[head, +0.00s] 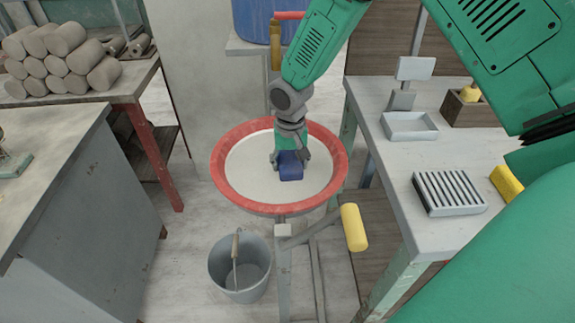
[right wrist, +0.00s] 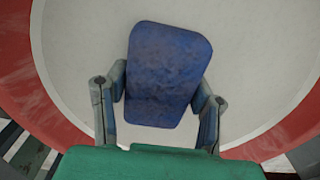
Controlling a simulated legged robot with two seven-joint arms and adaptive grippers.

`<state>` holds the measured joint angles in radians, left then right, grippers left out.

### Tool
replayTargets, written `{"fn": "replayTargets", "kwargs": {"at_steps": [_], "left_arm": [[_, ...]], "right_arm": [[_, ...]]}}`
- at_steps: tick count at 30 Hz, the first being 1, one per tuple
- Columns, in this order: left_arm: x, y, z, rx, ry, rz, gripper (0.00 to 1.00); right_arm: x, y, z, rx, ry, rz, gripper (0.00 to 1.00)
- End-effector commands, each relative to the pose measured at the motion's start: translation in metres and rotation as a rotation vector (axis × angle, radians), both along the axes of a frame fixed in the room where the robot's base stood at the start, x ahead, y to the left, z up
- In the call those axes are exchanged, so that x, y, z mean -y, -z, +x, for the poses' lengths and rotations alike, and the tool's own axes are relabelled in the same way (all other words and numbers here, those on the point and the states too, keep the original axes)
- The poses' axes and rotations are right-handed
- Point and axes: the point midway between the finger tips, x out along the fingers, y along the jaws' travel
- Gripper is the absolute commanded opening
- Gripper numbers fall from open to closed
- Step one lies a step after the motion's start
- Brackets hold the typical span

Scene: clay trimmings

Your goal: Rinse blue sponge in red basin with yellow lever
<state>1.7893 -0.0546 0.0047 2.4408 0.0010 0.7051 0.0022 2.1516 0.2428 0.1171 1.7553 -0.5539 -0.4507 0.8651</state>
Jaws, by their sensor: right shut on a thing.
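The blue sponge (head: 290,166) is at the red-rimmed basin (head: 226,182), over its pale inside. My right gripper (head: 290,160) is shut on the sponge. In the right wrist view the sponge (right wrist: 165,75) sits between the two fingers (right wrist: 162,95), with the pale basin inside behind it. I cannot tell whether the sponge touches the basin's bottom. The yellow lever (head: 354,227) sticks out at the basin's front right, on a grey frame. My left gripper is not in view.
A grey bucket (head: 240,268) stands on the floor below the basin. The right table (head: 395,178) holds a slatted rack (head: 449,193), a white tray (head: 409,126) and a yellow block (head: 506,183). A blue barrel (head: 262,20) stands behind. Clay rolls (head: 62,62) are stacked at left.

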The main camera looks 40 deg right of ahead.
Motion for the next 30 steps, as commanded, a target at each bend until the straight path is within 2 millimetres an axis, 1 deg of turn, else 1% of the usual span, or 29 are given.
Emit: {"fn": "replayTargets", "kwargs": {"at_steps": [7, 10, 30], "left_arm": [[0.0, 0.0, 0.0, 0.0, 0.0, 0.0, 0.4], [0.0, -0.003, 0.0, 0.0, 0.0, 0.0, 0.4], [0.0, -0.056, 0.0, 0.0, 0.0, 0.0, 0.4]], "right_arm": [[0.001, 0.0, 0.0, 0.0, 0.0, 0.0, 0.26], [0.001, -0.003, 0.0, 0.001, 0.0, 0.0, 0.26], [0.001, -0.058, 0.0, 0.001, 0.0, 0.0, 0.26]]}}
